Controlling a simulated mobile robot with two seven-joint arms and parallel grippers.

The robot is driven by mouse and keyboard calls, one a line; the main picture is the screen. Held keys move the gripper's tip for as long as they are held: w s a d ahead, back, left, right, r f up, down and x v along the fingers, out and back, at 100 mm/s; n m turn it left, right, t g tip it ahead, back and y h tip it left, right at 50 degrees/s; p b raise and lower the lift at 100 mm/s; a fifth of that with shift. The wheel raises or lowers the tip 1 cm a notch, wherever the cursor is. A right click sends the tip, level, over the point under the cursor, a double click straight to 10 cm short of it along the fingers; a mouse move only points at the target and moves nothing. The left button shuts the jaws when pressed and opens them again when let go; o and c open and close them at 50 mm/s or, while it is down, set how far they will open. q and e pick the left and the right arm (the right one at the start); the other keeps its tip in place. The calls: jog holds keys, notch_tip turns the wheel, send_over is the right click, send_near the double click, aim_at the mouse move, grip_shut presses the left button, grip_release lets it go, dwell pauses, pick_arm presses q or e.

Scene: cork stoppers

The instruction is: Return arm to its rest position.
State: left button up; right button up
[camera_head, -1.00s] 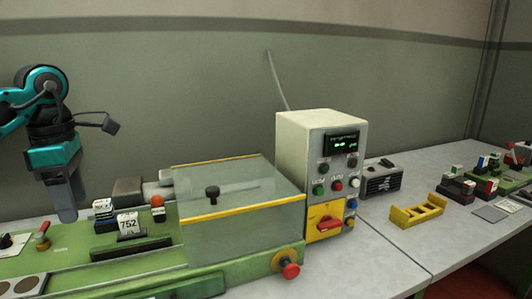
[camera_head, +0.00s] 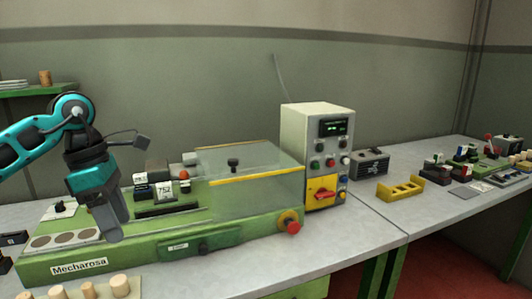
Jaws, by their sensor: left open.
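My left arm is teal and black and comes in from the left. Its gripper (camera_head: 112,222) points down over the front left part of the green machine (camera_head: 150,250), marked "Mecharosa". The gripper is open, with no object visible between its fingers. Several cork stoppers (camera_head: 120,285) stand in front of the machine at the bottom left. My right gripper is not in view.
A clear cover (camera_head: 255,185) with a yellow edge sits on the machine. A pale control box (camera_head: 300,130) stands behind it. A yellow holder (camera_head: 400,188) lies to the right, and a second table holds several small parts. A green shelf (camera_head: 40,90) hangs at the upper left.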

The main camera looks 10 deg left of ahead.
pick_arm(q)
jog(key=s+d+f+n+t+h, duration=0.1)
jog(key=d+f+n+t+h, duration=0.2)
jog(key=d+n+h, duration=0.8)
jog(key=s+d+f+n+t+h, duration=0.1)
jog(key=d+f+n+t+h, duration=0.2)
jog(key=d+h, duration=0.85)
notch_tip(320, 180, down, 12)
jog(key=a+n+t+y, duration=0.2)
jog(key=n+t+y, duration=0.9)
jog(key=n+y, duration=0.75)
jog(key=s+a+f+n+g+y, duration=0.2)
jog(key=s+a+f+n+g, duration=0.1)
jog(key=s+f+n, duration=0.3)
jog(key=s+a+f+n+g+y, duration=0.2)
jog(key=s+f+n, duration=0.5)
jog(key=f, duration=0.4)
jog(key=shift+s+a+n+g, duration=0.15)
jog(key=shift+a+n+g, duration=0.3)
jog(key=shift+a+g, duration=0.15)
